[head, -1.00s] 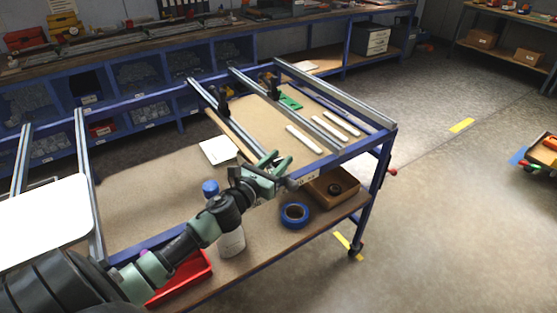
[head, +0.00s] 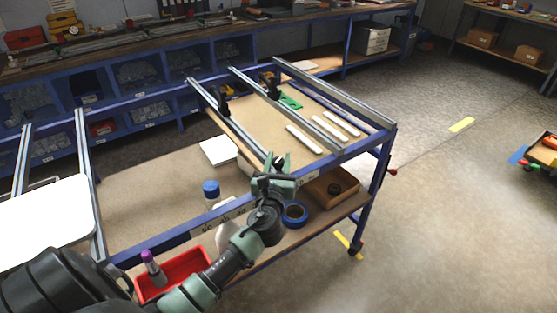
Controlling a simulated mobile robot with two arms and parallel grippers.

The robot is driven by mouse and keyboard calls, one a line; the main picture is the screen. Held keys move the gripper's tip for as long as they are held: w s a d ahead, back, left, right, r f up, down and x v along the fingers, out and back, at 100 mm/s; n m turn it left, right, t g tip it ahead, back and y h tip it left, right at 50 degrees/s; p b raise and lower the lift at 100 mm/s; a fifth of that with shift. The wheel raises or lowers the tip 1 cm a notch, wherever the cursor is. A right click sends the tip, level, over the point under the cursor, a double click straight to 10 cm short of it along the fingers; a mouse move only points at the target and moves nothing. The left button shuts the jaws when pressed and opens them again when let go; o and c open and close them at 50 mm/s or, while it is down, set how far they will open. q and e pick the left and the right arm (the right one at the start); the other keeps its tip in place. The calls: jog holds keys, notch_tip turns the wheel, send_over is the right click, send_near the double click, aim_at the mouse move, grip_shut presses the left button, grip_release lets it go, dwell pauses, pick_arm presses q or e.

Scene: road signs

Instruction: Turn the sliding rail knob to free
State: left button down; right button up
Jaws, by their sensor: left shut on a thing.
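The table frame carries metal rails; one sliding rail (head: 232,124) runs from the back bar to the front bar. My left gripper (head: 277,164) is at the front end of this rail, above the blue front bar (head: 345,155). Its green fingers are shut on a small dark part there, which looks like the rail knob but is mostly hidden by the fingers. The knob's turn position cannot be made out.
Another rail (head: 290,108) with a black clamp lies further right. A blue-capped bottle (head: 211,190), red tray (head: 182,271) and blue tape roll (head: 295,214) sit on the lower shelf.

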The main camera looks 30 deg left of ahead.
pick_arm(q)
jog(key=shift+n+g+y, duration=0.8)
jog(key=shift+n+y, duration=0.2)
jog(key=shift+y, duration=0.3)
jog(key=c, duration=1)
grip_release()
jog(key=shift+s+d, duration=0.1)
jog(key=b+v, duration=0.1)
jog(key=v, duration=0.6)
jog(key=shift+s+d, duration=0.2)
jog(key=shift+d, duration=0.05)
